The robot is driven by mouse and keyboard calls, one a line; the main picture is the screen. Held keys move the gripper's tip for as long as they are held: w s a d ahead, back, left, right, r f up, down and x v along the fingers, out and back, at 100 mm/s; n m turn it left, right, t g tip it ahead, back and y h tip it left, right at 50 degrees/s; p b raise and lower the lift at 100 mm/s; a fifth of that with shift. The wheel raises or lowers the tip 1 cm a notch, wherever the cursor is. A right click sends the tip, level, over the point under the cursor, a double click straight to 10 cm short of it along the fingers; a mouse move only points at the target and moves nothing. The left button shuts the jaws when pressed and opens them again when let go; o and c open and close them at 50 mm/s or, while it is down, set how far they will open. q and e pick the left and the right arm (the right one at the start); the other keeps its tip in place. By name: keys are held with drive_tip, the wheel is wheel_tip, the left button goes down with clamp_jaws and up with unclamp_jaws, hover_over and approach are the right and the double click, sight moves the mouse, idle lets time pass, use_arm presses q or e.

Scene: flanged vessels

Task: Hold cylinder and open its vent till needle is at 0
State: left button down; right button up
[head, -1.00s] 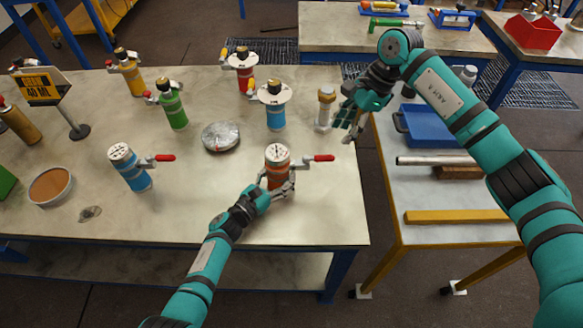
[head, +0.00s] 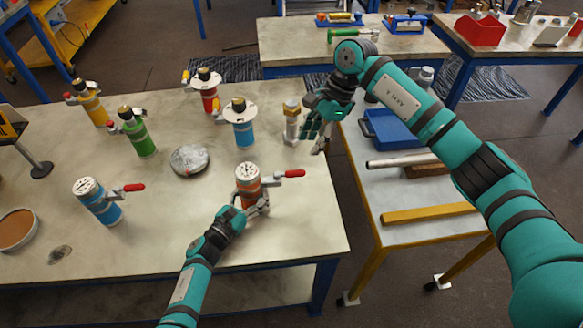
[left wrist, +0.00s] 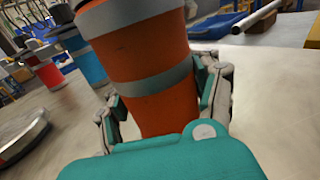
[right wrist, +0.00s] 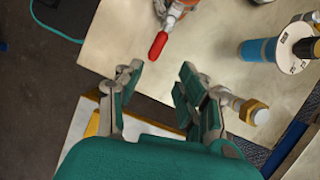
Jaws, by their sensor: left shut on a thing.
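An orange cylinder (head: 247,184) with a grey band stands on the table near its front right. A white gauge face is on its top, and a red-handled vent lever (head: 290,173) sticks out to the right. The needle is too small to read. My left gripper (head: 258,208) is shut on the orange cylinder; in the left wrist view its fingers clasp both sides of the orange body (left wrist: 155,80). My right gripper (head: 318,135) is open and empty, up at the table's right edge. In the right wrist view the red lever (right wrist: 158,46) lies beyond its fingers (right wrist: 158,80).
A blue cylinder with a red lever (head: 100,202) stands at left. A flanged blue vessel (head: 242,130), a red one (head: 208,95), a green one (head: 140,140) and a metal fitting (head: 291,125) stand behind. A round metal disc (head: 189,160) lies mid-table. A side table (head: 405,190) holds bars and a blue tray.

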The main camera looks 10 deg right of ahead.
sight(290, 174)
drive_tip(key=shift+c, duration=1)
drive_tip(key=shift+w+a+r+n, duration=0.1)
drive_tip(key=shift+a+r+n, duration=0.05)
drive_tip(key=shift+n, duration=0.35)
drive_tip(key=shift+c, duration=1.1)
drive_tip(key=a+n+t+h, duration=0.1)
drive_tip(key=n, duration=0.2)
drive_tip(key=w+r+n+t+h, duration=0.1)
drive_tip(key=n, duration=0.2)
drive_tip(key=a+n+t+h, duration=0.1)
drive_tip(key=n, duration=0.2)
drive_tip(key=shift+w+a+r+n, duration=0.2)
drive_tip(key=shift+a+r+n, duration=0.1)
drive_tip(key=shift+r, duration=0.05)
clamp_jaws()
wheel_tip(290, 174, down, 10)
drive_tip(key=n+t+h, duration=0.1)
drive_tip(key=n, duration=0.4)
drive_tip(key=shift+a+t, duration=0.3)
drive_tip(key=shift+a, duration=0.15)
